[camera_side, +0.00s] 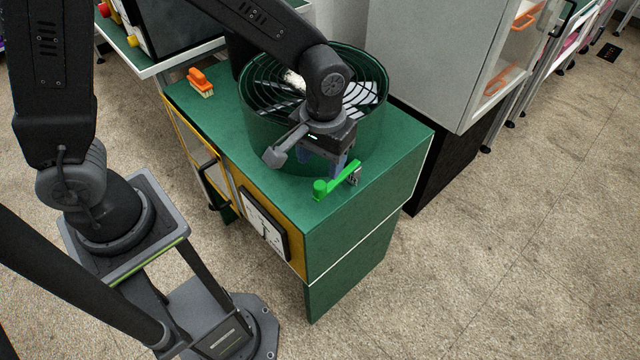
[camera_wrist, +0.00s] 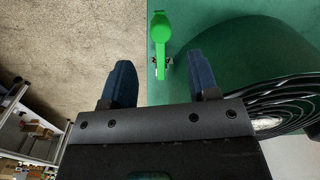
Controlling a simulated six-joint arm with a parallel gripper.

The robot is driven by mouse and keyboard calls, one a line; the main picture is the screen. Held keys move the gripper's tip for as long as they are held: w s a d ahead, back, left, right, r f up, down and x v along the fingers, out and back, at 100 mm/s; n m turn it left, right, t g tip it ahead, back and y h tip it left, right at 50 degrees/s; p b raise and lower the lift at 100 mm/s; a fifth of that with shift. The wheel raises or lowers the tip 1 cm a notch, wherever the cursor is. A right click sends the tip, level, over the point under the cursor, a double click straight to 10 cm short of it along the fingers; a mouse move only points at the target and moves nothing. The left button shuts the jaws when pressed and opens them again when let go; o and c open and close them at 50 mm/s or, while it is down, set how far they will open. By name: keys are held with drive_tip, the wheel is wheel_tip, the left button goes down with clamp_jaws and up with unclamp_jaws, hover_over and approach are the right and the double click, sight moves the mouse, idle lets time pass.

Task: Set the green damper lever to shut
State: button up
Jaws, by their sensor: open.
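The green damper lever (camera_side: 337,182) is on the green cabinet top near its front right corner, with a round knob at its left end and a small metal pivot at the other. In the wrist view the lever (camera_wrist: 160,42) points away from my gripper, knob at the far end. My gripper (camera_side: 330,165) is above the cabinet, just behind the lever in the side view. In the wrist view its two blue fingers (camera_wrist: 160,78) are apart with nothing held, and the pivot end lies in line with the gap between them. I cannot tell the height above the lever.
A round fan housing with a wire guard (camera_side: 365,90) stands on the cabinet (camera_side: 240,145) right beside my gripper. An orange brush (camera_side: 200,82) lies at the cabinet's back left corner. A grey enclosure (camera_side: 440,60) stands behind right.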

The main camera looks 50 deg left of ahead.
sight(320, 185)
wheel_tip(320, 185, down, 8)
drive_tip(key=shift+a+f, duration=0.1)
drive_tip(key=shift+a, duration=0.05)
idle(0.3)
clamp_jaws()
idle(0.4)
